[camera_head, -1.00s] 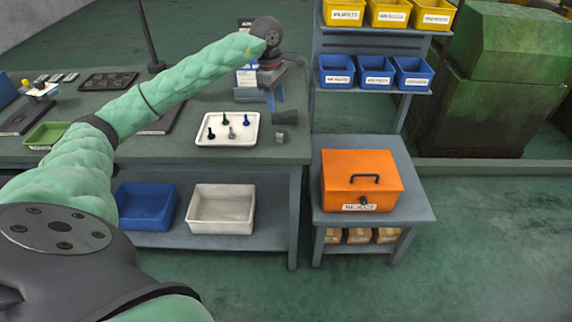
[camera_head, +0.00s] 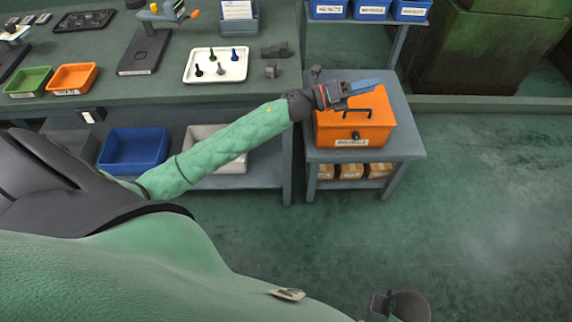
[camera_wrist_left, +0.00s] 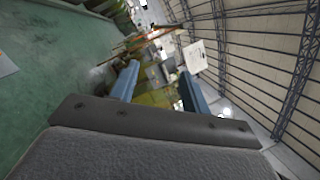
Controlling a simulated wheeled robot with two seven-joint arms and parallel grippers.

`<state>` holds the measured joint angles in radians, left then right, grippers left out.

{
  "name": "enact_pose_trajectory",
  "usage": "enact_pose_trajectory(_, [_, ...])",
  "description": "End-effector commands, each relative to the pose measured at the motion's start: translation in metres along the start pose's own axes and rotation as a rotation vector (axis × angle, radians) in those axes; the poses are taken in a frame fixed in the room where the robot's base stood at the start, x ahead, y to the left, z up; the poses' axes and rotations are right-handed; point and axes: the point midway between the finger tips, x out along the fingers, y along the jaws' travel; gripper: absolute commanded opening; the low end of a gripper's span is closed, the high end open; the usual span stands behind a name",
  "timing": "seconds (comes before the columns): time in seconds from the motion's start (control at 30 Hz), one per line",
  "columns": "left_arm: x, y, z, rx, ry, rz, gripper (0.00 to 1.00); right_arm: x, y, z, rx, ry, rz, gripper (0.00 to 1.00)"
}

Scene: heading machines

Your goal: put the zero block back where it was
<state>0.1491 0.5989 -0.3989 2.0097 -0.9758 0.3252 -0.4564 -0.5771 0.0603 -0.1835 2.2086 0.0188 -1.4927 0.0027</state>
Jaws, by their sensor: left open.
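I cannot tell for sure which piece is the zero block. A small grey block (camera_head: 271,71) stands on the bench just right of the white tray (camera_head: 216,66), with a larger dark block (camera_head: 274,51) behind it. My left gripper (camera_head: 366,86) is in front of or over the orange case (camera_head: 356,128) on the side table, blue fingers pointing right. In the left wrist view its fingers (camera_wrist_left: 160,88) are apart with nothing between them.
The tray holds several small dark and blue pegs. A green bin (camera_head: 27,82) and an orange bin (camera_head: 72,78) stand at the bench's left. A blue bin (camera_head: 134,150) is on the lower shelf. Blue bins (camera_head: 369,9) sit on the rack behind. Floor at right is clear.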

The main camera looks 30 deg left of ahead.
Motion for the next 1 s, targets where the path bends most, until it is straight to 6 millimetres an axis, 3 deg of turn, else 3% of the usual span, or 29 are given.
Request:
enact_pose_trajectory(0.17, [-0.028,0.034,-0.012,-0.383,-0.345,0.103,0.47,-0.001,-0.001,-0.001,0.001,0.002,-0.001,0.36])
enact_pose_trajectory(0.27, [-0.055,0.061,-0.026,-0.598,-0.533,0.187,0.47,-0.001,-0.001,-0.001,0.001,0.002,-0.001,0.36])
enact_pose_trajectory(0.47, [-0.125,0.117,-0.087,-1.018,-0.889,0.404,0.47,-0.001,-0.001,-0.001,0.002,0.002,-0.001,0.36])
enact_pose_trajectory(0.57, [-0.166,0.138,-0.134,-1.221,-1.06,0.54,0.47,-0.001,-0.001,-0.001,0.002,0.002,-0.001,0.36])
enact_pose_trajectory(0.7, [-0.224,0.152,-0.215,-1.488,-1.285,0.762,0.47,-0.001,-0.001,-0.001,0.001,0.002,-0.001,0.36])
enact_pose_trajectory(0.9, [-0.293,0.132,-0.335,-1.794,-1.545,1.112,0.47,-0.001,0.0,-0.001,0.001,0.002,0.0,0.36])
enact_pose_trajectory(1.0, [-0.314,0.114,-0.375,-1.888,-1.625,1.253,0.47,-0.001,0.0,-0.001,0.0,0.001,0.0,0.36])
